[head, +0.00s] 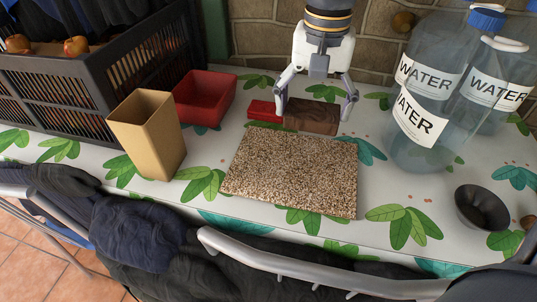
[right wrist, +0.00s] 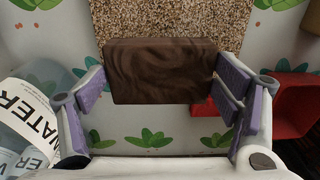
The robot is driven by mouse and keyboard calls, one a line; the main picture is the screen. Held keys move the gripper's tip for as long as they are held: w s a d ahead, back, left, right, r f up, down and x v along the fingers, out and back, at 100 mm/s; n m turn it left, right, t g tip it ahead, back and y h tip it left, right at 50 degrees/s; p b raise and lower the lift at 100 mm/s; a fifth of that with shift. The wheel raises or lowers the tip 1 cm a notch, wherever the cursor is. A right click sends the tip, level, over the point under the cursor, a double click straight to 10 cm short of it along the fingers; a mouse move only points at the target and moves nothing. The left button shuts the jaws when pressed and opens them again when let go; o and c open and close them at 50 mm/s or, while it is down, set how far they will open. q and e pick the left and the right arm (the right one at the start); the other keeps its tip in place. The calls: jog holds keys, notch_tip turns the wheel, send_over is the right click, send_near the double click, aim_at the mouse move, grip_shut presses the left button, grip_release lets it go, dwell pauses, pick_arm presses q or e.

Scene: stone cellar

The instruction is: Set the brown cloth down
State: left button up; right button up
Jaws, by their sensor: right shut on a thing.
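The brown cloth (head: 311,117) is a dark brown folded block. My right gripper (head: 315,102) is shut on it, with a finger at each end of the block. In the right wrist view the cloth (right wrist: 160,70) sits between the purple finger pads of the right gripper (right wrist: 160,85). It is at the far edge of a speckled tan mat (head: 290,170); I cannot tell whether it touches the table. The mat also shows in the right wrist view (right wrist: 170,18). My left gripper is not in view.
A small red item (head: 263,109) lies just left of the cloth. A red bin (head: 205,97), a tan container (head: 147,135) and a dark crate (head: 120,75) stand further left. Water jugs (head: 425,135) and a dark bowl (head: 482,207) are on the right. The mat is bare.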

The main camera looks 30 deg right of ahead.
jog(key=w+d+f+b, duration=0.1)
jog(key=w+d+f, duration=0.1)
jog(key=w+f, duration=0.1)
jog(key=w+d+f+b, duration=0.1)
jog(key=w+d+f, duration=0.2)
jog(key=w, duration=0.1)
jog(key=w+d+f+b, duration=0.1)
jog(key=w+d+f, duration=0.1)
jog(key=w+f, duration=0.2)
jog(key=shift+d+b, duration=0.3)
jog(key=shift+d, duration=0.1)
jog(key=f, duration=0.3)
jog(key=shift+w+d+f, duration=0.1)
jog(key=shift+w+f, duration=0.1)
jog(key=shift+f, duration=0.1)
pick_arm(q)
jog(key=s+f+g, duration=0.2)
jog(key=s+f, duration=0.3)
pick_arm(e)
jog(key=shift+r, duration=0.15)
jog(key=o, duration=0.6)
jog(key=shift+f, duration=0.2)
jog(key=o, duration=0.3)
jog(key=shift+o, duration=0.2)
